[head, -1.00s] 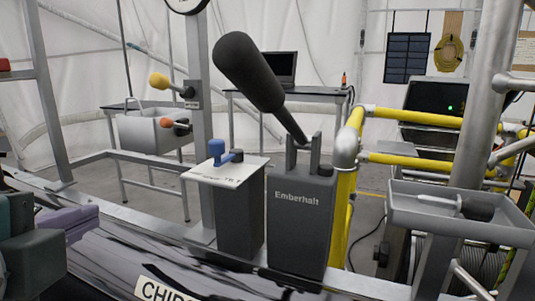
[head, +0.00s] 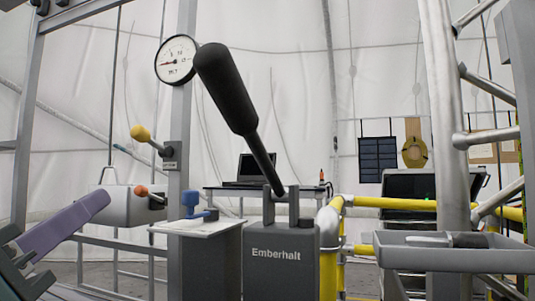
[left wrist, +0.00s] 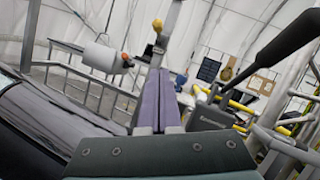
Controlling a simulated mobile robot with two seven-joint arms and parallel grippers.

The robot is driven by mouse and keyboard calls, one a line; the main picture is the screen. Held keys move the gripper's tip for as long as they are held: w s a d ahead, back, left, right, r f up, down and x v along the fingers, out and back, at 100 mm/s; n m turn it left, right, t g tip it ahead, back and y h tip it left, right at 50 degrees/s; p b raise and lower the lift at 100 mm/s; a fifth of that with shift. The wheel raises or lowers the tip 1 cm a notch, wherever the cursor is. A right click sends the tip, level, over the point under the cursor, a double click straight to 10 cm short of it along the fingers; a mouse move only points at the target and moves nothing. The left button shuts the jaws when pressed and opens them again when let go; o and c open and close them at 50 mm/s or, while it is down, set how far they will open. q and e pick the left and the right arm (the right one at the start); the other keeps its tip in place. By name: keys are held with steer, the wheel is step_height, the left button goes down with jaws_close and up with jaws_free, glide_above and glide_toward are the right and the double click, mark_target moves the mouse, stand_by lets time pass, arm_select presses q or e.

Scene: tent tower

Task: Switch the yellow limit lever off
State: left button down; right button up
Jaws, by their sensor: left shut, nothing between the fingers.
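The yellow limit lever (head: 140,133) has a round yellow knob on a short metal rod. The rod angles up and left from a small grey labelled block (head: 172,155) on the upright post. My left gripper (head: 103,198), with purple fingers, is shut and empty. In the head view it is at the lower left, below and left of the yellow knob. In the left wrist view the fingers (left wrist: 160,75) point up toward the post, and the yellow knob (left wrist: 157,25) shows beyond their tips, apart from them. My right gripper is in neither view.
An orange-knobbed lever (head: 141,191) sits below the yellow one. A large black-handled lever (head: 228,90) rises from the Emberhalt box (head: 283,270). A round gauge (head: 176,59) is above on the post.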

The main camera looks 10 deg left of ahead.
arm_select(q)
steer(key=p, duration=0.3)
glide_toward(148, 142)
steer(key=w+f, duration=0.1)
steer(key=w, duration=0.2)
steer(key=shift+w+a+r+p, duration=0.35)
steer(key=shift+w+r+p, duration=0.05)
steer(key=shift+r, duration=0.25)
steer(key=shift+w+a+r+p, duration=0.35)
steer(key=shift+w+r, duration=0.1)
steer(key=shift+r, duration=0.15)
steer(key=shift+d, duration=0.1)
